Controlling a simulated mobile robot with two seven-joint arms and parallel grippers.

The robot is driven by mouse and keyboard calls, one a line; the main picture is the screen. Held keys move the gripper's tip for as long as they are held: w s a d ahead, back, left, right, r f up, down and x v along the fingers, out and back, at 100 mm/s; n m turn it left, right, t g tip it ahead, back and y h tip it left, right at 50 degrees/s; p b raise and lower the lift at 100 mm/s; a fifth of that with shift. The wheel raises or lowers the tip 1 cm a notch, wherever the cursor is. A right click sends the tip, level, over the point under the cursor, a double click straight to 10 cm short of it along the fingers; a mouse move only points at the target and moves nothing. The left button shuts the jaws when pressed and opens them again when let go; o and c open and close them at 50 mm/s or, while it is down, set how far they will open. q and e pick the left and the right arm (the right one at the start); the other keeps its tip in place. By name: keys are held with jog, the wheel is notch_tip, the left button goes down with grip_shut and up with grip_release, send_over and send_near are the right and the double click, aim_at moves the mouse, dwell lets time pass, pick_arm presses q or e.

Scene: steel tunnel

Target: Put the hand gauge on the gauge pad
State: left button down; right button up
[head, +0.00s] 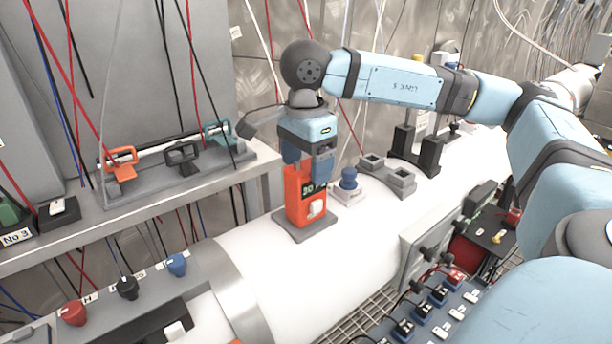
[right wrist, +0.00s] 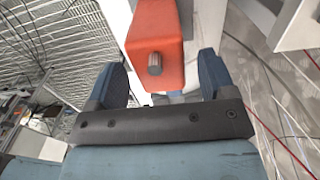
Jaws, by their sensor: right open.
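The orange hand gauge (head: 296,207), with a dark display and a white button, stands upright on a grey gauge pad (head: 320,229) on top of the white pipe. My right gripper (head: 308,172) is above it, its blue fingers around the upper part of the gauge. In the right wrist view the open fingers (right wrist: 162,80) stand on either side of the orange gauge (right wrist: 153,30), with a gap at each side. A short ridged knob shows on the gauge's end. My left gripper is not in view.
A blue knob block (head: 348,184) and a grey two-socket block (head: 387,178) sit just right of the gauge. A shelf (head: 150,210) with orange, black and teal clamps is at left. A control box (head: 445,300) with switches is at lower right. Cables hang behind.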

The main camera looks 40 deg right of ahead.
notch_tip(320, 180, up, 8)
jog(key=shift+r, duration=0.45)
dwell(0.3)
